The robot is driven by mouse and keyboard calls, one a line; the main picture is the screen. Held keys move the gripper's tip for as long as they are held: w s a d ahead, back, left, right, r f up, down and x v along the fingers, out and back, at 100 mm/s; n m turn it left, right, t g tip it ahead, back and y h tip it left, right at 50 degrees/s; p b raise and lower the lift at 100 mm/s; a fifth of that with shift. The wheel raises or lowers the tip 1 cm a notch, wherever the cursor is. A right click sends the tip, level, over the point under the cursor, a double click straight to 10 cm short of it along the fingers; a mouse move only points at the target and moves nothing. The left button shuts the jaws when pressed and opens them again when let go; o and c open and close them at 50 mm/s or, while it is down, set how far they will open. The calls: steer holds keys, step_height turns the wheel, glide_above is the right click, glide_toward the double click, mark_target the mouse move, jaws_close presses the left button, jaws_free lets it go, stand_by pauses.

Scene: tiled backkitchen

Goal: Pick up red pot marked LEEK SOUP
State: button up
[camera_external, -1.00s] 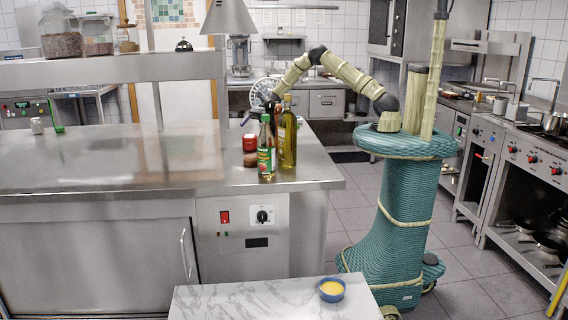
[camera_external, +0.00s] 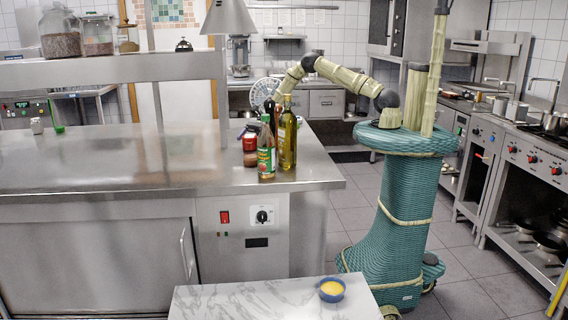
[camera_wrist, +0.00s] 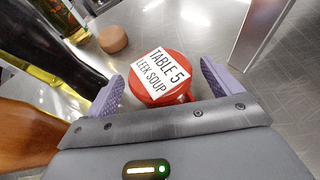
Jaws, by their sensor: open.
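The red pot (camera_wrist: 183,96) shows in the wrist view with a white label reading TABLE 5 LEEK SOUP on its top. My gripper (camera_wrist: 164,87) is open, with one purple finger on each side of the pot; I cannot tell whether either finger touches it. In the external view the red pot (camera_external: 249,142) stands on the steel counter, left of the bottles.
A sauce bottle (camera_external: 266,158) and an oil bottle (camera_external: 288,145) stand close to the pot's right. A small brown round object (camera_wrist: 112,39) lies near the pot. A marble table (camera_external: 240,300) holds a blue bowl (camera_external: 332,297).

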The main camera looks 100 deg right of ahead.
mark_target(251, 135)
steer(key=shift+d, duration=0.1)
steer(key=shift+c, duration=0.4)
steer(key=c, duration=1.2)
steer(key=shift+r, duration=0.2)
step_height(251, 135, up, 10)
steer(key=shift+f+b, duration=0.15)
steer(key=shift+b, duration=0.85)
